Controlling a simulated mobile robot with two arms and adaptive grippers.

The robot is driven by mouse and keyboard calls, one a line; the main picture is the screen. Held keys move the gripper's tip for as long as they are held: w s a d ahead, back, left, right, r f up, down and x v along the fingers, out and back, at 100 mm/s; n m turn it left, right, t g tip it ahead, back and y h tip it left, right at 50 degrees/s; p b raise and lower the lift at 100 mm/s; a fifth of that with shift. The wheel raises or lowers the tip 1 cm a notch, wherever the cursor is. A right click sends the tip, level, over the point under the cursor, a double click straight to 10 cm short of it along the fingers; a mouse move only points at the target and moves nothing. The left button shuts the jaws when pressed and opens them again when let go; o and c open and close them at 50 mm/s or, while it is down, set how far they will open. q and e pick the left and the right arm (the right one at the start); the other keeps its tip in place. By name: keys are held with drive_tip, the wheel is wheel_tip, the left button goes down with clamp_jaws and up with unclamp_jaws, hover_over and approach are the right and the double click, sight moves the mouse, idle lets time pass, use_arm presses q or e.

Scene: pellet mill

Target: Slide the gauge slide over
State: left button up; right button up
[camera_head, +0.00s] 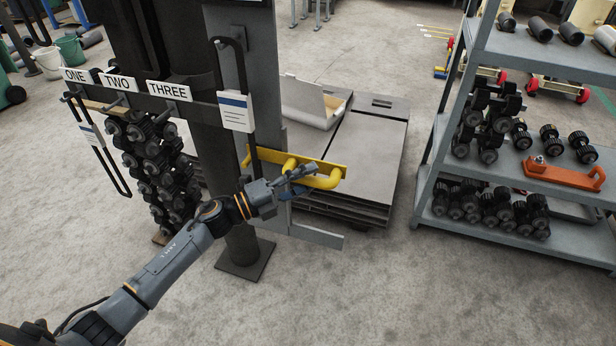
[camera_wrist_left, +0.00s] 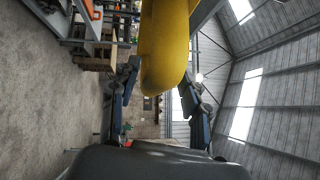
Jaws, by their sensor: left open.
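The gauge slide appears to be the yellow bar with rounded yellow handles (camera_head: 326,181), mounted across the dark post in the head view. My left gripper (camera_head: 300,176) is at the handle part of this bar. In the left wrist view the rounded yellow handle (camera_wrist_left: 165,50) reaches down between the two spread fingers of my left gripper (camera_wrist_left: 158,95). The fingers are open, with gaps visible on both sides of the handle near its lower end. Part of the bar is hidden behind my left wrist in the head view. My right gripper is not in view.
Signs ONE (camera_head: 76,75), TWO (camera_head: 119,82) and THREE (camera_head: 169,90) hang on a rail left of the post (camera_head: 222,150), above dark rollers (camera_head: 150,165). Flat grey plates (camera_head: 365,150) are stacked behind the bar. A shelf rack (camera_head: 540,65) stands at right. Floor in front is clear.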

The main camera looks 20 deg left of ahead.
use_arm(q)
drive_tip(key=v, duration=1.1)
drive_tip(key=shift+s+a, duration=0.2)
drive_tip(key=shift+a, duration=0.05)
